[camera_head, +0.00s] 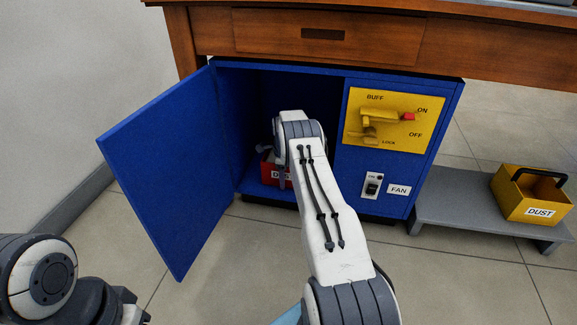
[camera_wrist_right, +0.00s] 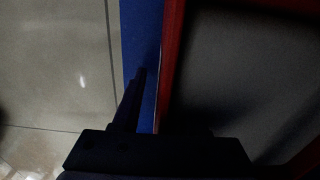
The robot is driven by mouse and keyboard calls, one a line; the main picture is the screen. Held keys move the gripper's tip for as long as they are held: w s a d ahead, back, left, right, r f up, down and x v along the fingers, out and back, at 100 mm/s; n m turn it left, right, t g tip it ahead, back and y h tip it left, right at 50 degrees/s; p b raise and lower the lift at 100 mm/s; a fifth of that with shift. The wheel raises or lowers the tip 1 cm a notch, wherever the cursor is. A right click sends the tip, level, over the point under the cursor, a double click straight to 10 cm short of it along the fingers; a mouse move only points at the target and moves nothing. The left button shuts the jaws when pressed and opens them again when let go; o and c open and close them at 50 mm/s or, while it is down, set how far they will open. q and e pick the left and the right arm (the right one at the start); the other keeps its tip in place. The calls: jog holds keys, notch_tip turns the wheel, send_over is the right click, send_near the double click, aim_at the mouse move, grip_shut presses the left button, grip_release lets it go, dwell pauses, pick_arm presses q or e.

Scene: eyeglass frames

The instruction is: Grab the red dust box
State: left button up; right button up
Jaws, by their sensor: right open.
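The red dust box (camera_head: 270,172) sits low inside the open blue cabinet, its white label partly hidden behind my right arm. In the right wrist view, a red wall of the box (camera_wrist_right: 172,50) runs up the middle, with its dark grey inside to the right. My right gripper (camera_wrist_right: 160,100) is open at this wall. One dark finger is on the outer side of the wall; the other is lost in shadow. In the head view, my right arm hides most of this gripper. Part of my left arm shows at the lower left, without its fingers.
The cabinet door (camera_head: 155,165) stands open to the left. A yellow switch panel (camera_head: 360,145) and a fan switch (camera_head: 373,186) are right of the opening. A yellow dust box (camera_head: 515,192) stands on a low grey shelf (camera_head: 445,212). A wooden desk (camera_head: 220,30) is above.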

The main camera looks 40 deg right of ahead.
grip_shut()
dwell(1.3)
